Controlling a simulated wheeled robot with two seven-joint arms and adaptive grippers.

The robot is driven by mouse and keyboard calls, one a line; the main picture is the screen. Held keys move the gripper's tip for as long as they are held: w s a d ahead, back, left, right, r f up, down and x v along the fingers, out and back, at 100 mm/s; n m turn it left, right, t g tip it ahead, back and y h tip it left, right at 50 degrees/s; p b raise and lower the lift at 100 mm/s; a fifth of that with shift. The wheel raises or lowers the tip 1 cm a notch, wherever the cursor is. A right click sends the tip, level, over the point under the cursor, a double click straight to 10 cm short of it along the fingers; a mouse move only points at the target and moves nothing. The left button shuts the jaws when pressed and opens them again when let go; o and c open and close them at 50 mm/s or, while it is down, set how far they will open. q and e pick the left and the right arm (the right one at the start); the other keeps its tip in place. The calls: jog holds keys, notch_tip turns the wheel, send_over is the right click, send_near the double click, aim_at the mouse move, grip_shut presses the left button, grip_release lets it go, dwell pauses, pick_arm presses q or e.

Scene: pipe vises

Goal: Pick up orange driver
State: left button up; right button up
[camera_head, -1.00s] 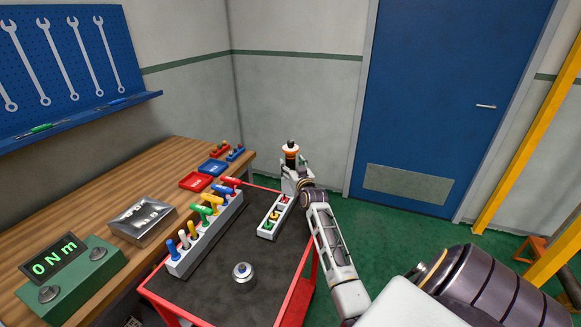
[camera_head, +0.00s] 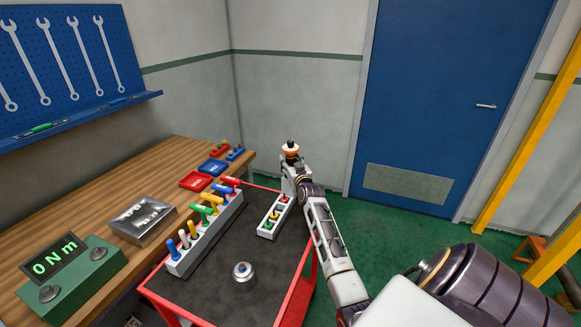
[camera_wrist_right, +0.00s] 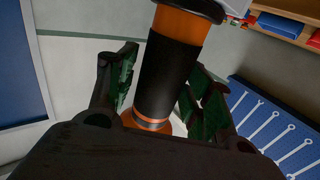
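The orange driver (camera_head: 290,148) has an orange body with a black grip band and a dark end. It is up at the end of my right arm, above the far edge of the cart. In the right wrist view, the driver (camera_wrist_right: 168,75) stands slightly tilted between the two fingers of my right gripper (camera_wrist_right: 162,95). The fingers lie close along both sides of its black band and appear closed on it. The driver's far end is cut off by the frame top. My left gripper is out of view.
The red cart (camera_head: 202,291) has a dark top. It carries a long white rack (camera_head: 220,220) of coloured handles, a smaller white rack (camera_head: 266,227) and a round metal piece (camera_head: 243,272). A wooden bench (camera_head: 92,215) stands left; a blue door (camera_head: 440,100) is behind.

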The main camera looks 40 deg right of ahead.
jog(key=c, duration=0.9)
jog(key=shift+r, duration=0.15)
grip_shut()
jog(key=shift+r, duration=0.15)
notch_tip(320, 180, up, 18)
jog(key=shift+f, duration=0.15)
